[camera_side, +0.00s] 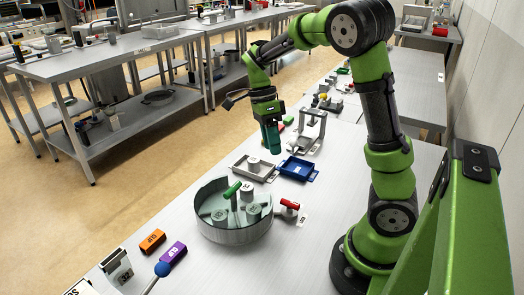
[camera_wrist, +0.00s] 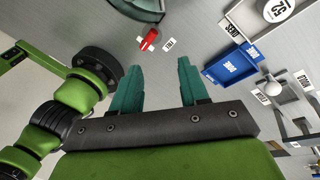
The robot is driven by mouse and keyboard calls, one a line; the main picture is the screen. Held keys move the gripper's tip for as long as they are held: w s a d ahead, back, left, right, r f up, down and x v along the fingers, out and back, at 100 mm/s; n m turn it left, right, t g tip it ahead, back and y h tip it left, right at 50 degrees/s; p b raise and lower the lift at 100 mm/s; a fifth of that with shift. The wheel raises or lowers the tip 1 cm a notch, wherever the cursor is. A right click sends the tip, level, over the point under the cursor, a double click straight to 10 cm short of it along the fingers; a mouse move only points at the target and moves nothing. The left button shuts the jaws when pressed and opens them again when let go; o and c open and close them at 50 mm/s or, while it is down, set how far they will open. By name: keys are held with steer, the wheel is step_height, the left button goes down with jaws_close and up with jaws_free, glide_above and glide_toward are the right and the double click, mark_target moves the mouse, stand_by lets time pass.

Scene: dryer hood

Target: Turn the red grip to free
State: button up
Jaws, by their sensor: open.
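The red grip (camera_side: 290,204) sticks out from the right side of a round grey drum (camera_side: 232,236) with a clear top in the side view. In the wrist view the red grip (camera_wrist: 148,40) lies at the top centre, slanted, beside the drum's edge (camera_wrist: 140,12). A small white label (camera_wrist: 169,45) is next to it; its text is too small to read surely. My gripper (camera_side: 270,148) hangs in the air behind and above the drum, well apart from the red grip. Its teal fingers (camera_wrist: 158,78) are open with nothing between them.
A blue tray (camera_side: 312,173) and a grey tray (camera_side: 238,172) lie behind the drum. A grey stand (camera_side: 322,133) is further back. Orange (camera_side: 152,240) and purple (camera_side: 174,252) blocks lie front left. A green handle (camera_side: 232,189) rises above the drum. Bench at the drum's right is mostly clear.

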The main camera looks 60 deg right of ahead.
steer(key=d+r+m, duration=0.1)
steer(key=m, duration=0.5)
steer(key=m+g, duration=0.1)
steer(key=m, duration=0.2)
glide_toward(290, 206)
steer(key=shift+y, duration=0.4)
steer(key=x, duration=0.2)
steer(key=d+x, duration=0.1)
steer(key=x, duration=0.4)
steer(key=shift+w+d+f, duration=0.2)
steer(key=shift+d+f, duration=0.05)
steer(key=shift+f, duration=0.1)
steer(key=shift+c, duration=0.2)
jaws_close()
